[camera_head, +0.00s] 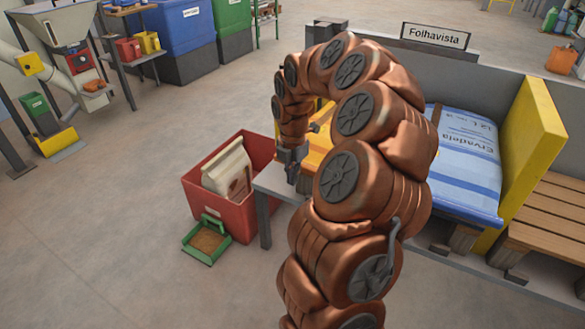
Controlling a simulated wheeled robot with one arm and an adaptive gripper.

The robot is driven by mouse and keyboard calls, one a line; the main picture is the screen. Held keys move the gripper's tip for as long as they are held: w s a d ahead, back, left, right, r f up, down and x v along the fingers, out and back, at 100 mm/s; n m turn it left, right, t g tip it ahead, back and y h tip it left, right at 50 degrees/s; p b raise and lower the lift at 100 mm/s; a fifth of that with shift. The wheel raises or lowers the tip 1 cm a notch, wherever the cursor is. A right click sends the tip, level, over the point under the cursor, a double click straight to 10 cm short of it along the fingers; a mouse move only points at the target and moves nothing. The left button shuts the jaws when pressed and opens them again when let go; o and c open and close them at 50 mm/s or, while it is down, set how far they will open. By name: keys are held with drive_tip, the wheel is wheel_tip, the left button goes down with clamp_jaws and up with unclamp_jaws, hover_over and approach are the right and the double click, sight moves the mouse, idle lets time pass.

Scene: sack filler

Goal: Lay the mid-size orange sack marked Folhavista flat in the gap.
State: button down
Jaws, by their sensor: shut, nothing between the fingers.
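An orange shape (318,147), likely an orange sack, shows behind my arm at the left end of the long bench. Most of it is hidden, and I cannot read any marking on it. A sign reading Folhavista (434,36) stands at the back of the bench. My gripper (292,179) is shut and empty, pointing down, in front of the orange shape in the picture. I cannot tell whether they touch. The gap cannot be made out, as my arm covers much of the bench.
A blue-and-white sack (466,160) lies on the bench, left of a yellow divider (532,145). A red bin (215,200) holding a pale sack (228,172) stands on the floor, with a green tray (207,240) before it.

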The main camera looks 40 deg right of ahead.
drive_tip(key=d, duration=0.2)
drive_tip(key=d+f, duration=0.1)
drive_tip(key=d, duration=0.1)
drive_tip(key=shift+w+f+b, duration=0.1)
drive_tip(key=shift+w+b, duration=0.15)
drive_tip(key=shift+b, duration=0.05)
